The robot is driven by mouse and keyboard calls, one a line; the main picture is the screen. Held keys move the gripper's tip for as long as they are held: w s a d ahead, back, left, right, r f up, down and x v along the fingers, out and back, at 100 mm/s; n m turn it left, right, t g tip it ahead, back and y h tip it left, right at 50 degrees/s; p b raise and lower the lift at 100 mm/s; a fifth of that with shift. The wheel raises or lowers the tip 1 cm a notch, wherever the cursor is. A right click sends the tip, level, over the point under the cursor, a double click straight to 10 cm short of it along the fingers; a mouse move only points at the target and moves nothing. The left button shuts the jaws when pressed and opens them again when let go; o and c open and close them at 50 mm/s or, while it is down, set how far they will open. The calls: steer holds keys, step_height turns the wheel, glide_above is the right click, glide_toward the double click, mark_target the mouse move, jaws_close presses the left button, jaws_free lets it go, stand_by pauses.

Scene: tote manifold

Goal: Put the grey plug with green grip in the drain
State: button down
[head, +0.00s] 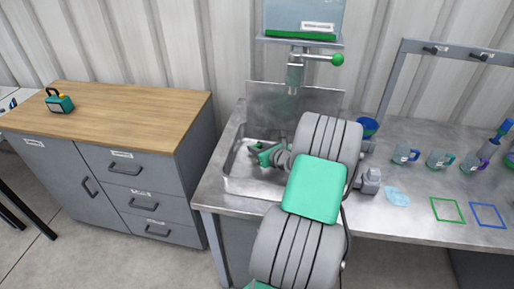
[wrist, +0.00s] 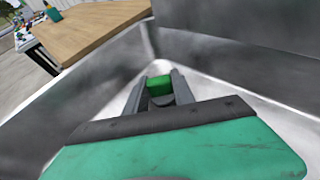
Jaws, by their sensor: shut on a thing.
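My gripper (wrist: 160,84) reaches down into the metal sink basin (head: 233,168). Its two grey fingers are shut on the green grip of the plug (wrist: 159,86), which shows between the fingertips in the wrist view. In the head view my gripper (head: 262,152) is over the basin, with my arm covering the right part of the sink. The drain is not visible in either view, so I cannot tell how the plug stands to it.
A tap with a green knob (head: 337,60) stands above the basin. The basin walls (wrist: 235,92) rise close around my gripper. Mugs (head: 405,155), a blue cloth (head: 397,196) and two outlined squares (head: 446,210) are on the counter at right. A wooden-topped cabinet (head: 130,105) stands left.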

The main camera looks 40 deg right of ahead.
steer(key=c, duration=1.1)
jaws_free()
steer(key=shift+f, duration=0.15)
steer(key=shift+o, duration=0.2)
steer(key=shift+s+r, duration=0.15)
steer(key=shift+r, duration=0.1)
steer(key=v, duration=1.1)
steer(key=shift+s+a+r, duration=0.1)
steer(key=shift+s+r, duration=0.05)
steer(key=shift+s, duration=0.15)
